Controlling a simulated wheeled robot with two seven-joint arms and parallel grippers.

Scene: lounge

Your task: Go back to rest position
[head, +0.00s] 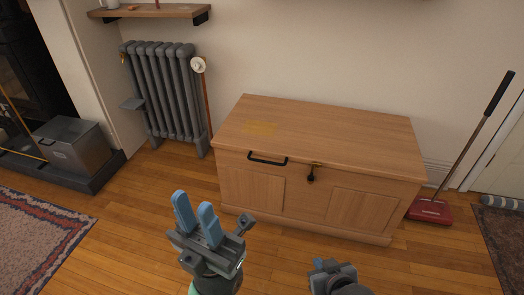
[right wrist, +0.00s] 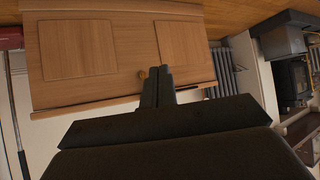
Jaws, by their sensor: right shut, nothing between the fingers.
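My left gripper (head: 195,206) is in the lower middle of the head view, in front of the wooden chest. Its two blue fingers stand apart with nothing between them. My right gripper (head: 321,266) is at the bottom edge of the head view, to the right of the left one and largely cut off. In the right wrist view, the fingers of my right gripper (right wrist: 157,85) are together and empty, pointing towards the chest (right wrist: 125,45).
The closed wooden chest (head: 325,127) with a black handle and dark latch stands against the wall. A radiator (head: 172,95) is left of it, a red-headed sweeper (head: 430,210) right. A metal box (head: 75,145) and rug (head: 35,235) lie left. Floor before the chest is clear.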

